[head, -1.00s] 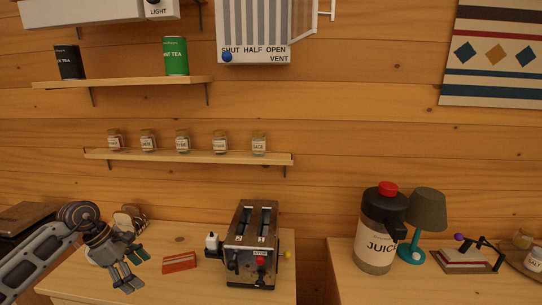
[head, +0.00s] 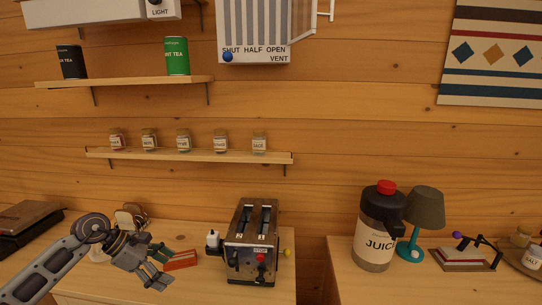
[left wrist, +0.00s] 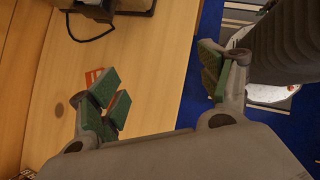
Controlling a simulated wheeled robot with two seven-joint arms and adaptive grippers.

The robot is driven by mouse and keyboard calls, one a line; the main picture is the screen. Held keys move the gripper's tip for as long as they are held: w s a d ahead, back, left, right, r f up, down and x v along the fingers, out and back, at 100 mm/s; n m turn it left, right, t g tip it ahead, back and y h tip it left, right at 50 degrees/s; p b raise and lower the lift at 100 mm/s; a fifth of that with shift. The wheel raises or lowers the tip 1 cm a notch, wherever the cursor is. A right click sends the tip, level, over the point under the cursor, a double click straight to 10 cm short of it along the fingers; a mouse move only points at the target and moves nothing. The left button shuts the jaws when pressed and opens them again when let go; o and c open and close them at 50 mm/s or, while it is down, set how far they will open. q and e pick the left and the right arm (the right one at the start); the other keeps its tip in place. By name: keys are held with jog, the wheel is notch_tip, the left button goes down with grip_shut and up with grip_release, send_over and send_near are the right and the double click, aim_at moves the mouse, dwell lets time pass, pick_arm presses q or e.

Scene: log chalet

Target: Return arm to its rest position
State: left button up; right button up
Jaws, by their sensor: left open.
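My left gripper (head: 160,268) is open and empty in the head view, above the left counter, left of the toaster. Its green-padded fingers also show spread apart in the left wrist view (left wrist: 165,90). In the head view the fingers overlap the near side of a red card or packet (head: 181,260) lying on the counter; I cannot tell the gap between them. The left arm comes in from the lower left. My right gripper is not in view.
A toaster (head: 252,242) stands on the left counter (head: 205,290). A juice jug (head: 376,235) and a teal lamp (head: 424,210) stand on the right counter. A shelf (head: 190,155) with several spice jars hangs above. A gap separates the counters.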

pick_arm(q)
jog(key=w+d+r+n+t+h, duration=0.2)
jog(key=d+r+n+t+h, duration=0.7)
jog(key=d, duration=0.6)
jog(key=w+a+f+n+t+y, duration=0.1)
jog(key=a+n+t+y, duration=0.3)
jog(key=n+y, duration=0.55)
jog(key=a+f+n+t+y, duration=0.1)
jog(key=a+n+t+y, duration=0.35)
jog(key=n, duration=0.95)
jog(key=s+a+f+n+g+y, duration=0.35)
jog(key=s+f+n+g, duration=0.2)
jog(key=f+n, duration=0.4)
jog(key=s+d+f+n+g+h, duration=0.1)
jog(key=s+d+f+n+g, duration=0.2)
jog(key=s+f+g, duration=0.55)
jog(key=s+d+f+n+g+h, duration=0.1)
jog(key=s+d+f+n+g, duration=0.35)
jog(key=s, duration=0.75)
notch_tip(320, 180, down, 34)
jog(key=s+a+m, duration=0.2)
jog(key=s+a+f, duration=0.2)
jog(key=s+f, duration=0.8)
jog(key=s, duration=0.1)
jog(key=s+a+f, duration=0.2)
jog(key=s+f, duration=0.8)
jog(key=s, duration=0.1)
jog(key=shift+s+g, duration=0.35)
jog(key=shift+g, duration=0.05)
